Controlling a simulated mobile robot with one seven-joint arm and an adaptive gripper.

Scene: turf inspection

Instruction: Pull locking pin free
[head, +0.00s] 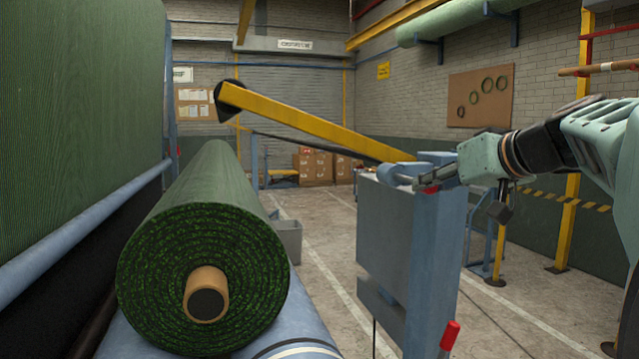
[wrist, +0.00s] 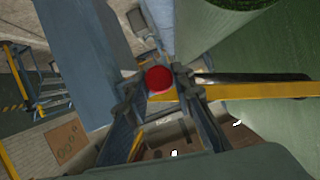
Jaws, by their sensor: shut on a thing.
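The locking pin shows as a red round head (wrist: 158,79) between my fingertips in the wrist view. In the head view only a small red bit of the pin (head: 431,189) shows at the top of the blue-grey post (head: 400,235). My gripper (head: 428,180) comes in from the right and is shut on the pin's head; it also shows in the wrist view (wrist: 160,84). The pin's shaft is hidden, so I cannot tell how deep it sits. A yellow bar (head: 310,123) slopes from the upper left down to the post top.
A large green turf roll (head: 205,260) on a brown core lies left of the post. A red-handled lever (head: 450,336) stands low by the post. A grey bin (head: 288,240) and cardboard boxes (head: 315,168) are behind.

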